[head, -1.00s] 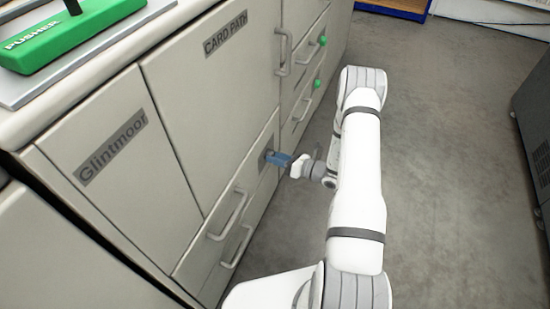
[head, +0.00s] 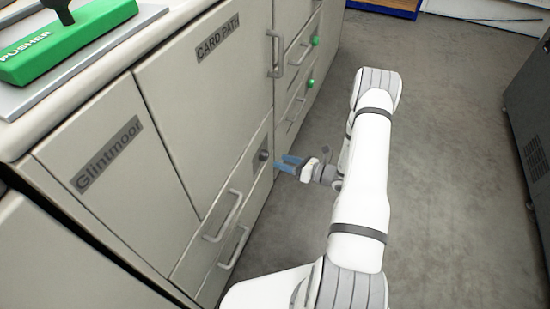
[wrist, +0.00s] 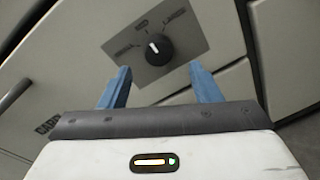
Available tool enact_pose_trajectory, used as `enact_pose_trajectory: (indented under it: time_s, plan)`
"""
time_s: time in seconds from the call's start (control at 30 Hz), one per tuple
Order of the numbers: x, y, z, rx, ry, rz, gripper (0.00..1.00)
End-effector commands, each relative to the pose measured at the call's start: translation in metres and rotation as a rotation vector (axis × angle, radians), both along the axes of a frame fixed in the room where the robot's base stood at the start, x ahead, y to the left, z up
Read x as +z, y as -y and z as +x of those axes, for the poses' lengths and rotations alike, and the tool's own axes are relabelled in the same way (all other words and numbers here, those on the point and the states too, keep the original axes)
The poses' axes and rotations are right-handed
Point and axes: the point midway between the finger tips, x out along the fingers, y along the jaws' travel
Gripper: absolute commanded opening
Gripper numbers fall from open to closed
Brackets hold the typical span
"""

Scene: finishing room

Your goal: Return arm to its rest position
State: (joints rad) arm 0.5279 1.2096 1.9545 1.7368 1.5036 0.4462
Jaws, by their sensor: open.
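My gripper (head: 290,163) is open and empty, its blue fingers pointing at the cabinet front. It hangs just right of a dark rotary knob (head: 264,155) on a small panel, apart from it. In the wrist view the knob (wrist: 158,49) is black with a white pointer, on a grey plate with several labels, beyond and between my open fingers (wrist: 161,88). My white arm reaches forward over the floor along the cabinet.
The cabinet (head: 160,130) on the left has drawers with handles (head: 222,216) and green knobs (head: 315,41) further back. A green pusher block (head: 60,45) sits on its top. Grey floor (head: 450,150) is clear on the right, up to a dark unit (head: 530,110).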

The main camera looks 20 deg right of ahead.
Motion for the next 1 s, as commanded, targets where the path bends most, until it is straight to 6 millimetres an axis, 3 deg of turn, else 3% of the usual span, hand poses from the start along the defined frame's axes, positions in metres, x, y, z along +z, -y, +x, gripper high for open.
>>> enact_pose_trajectory:
  time_s: [0.2, 0.77, 0.87, 1.0]
  plan:
    - [0.002, 0.019, -0.015, -0.001, 0.0, 0.0, 0.57]
    - [0.003, 0.02, -0.017, 0.002, 0.001, -0.001, 0.57]
    - [0.018, 0.015, -0.016, 0.036, 0.017, -0.021, 0.57]
    - [0.075, -0.006, -0.019, 0.179, 0.082, -0.11, 0.57]
